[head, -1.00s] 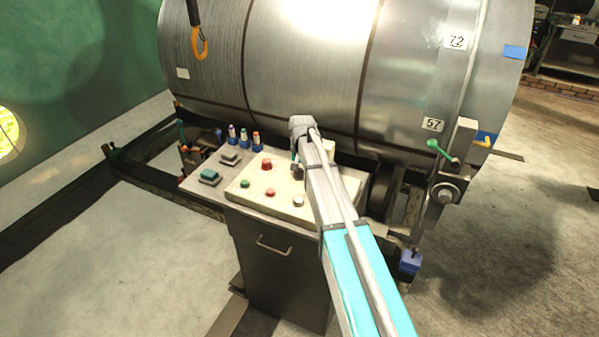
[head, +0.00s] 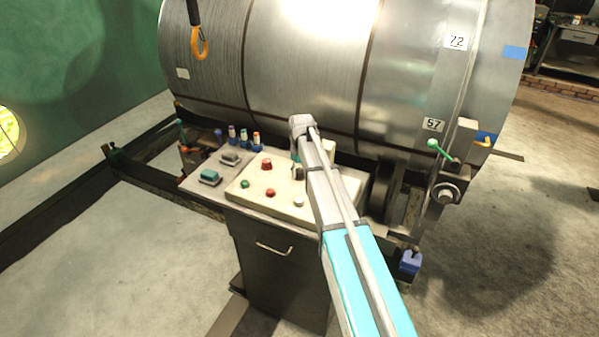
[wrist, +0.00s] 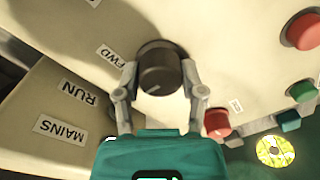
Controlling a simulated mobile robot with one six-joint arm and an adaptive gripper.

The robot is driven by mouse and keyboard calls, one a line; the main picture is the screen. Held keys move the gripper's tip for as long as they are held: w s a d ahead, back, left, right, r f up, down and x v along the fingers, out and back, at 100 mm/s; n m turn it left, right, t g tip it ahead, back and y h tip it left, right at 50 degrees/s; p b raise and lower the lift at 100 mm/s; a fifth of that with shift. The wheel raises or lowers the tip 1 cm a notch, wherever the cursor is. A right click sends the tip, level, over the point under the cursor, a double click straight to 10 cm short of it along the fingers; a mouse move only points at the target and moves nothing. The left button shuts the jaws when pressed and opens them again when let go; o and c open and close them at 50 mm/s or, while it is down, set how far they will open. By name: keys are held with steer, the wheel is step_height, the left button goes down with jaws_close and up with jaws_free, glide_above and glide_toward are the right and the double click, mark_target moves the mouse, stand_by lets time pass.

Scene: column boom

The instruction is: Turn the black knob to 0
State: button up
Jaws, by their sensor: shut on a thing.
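The black knob (wrist: 160,72) sits on the cream control panel, round with a pale pointer line on its face. In the wrist view my gripper (wrist: 160,85) has one finger on each side of it and is shut on it. The pointer line slants toward the lower left of that view. An FWD label (wrist: 110,56) lies to the left of the knob and a small label (wrist: 236,106) to its right, too small to read. In the head view my arm and gripper (head: 298,168) cover most of the knob.
The panel (head: 240,188) also carries a red mushroom button (head: 266,164), a green button (head: 245,184), a red button (head: 270,193) and a white button (head: 298,202). RUN (wrist: 79,93) and MAINS (wrist: 60,129) labels are on a lower surface. The large metal drum (head: 300,70) stands close behind.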

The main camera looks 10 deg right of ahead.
stand_by(0.3)
steer(key=o, duration=1.1)
steer(key=shift+o, duration=0.2)
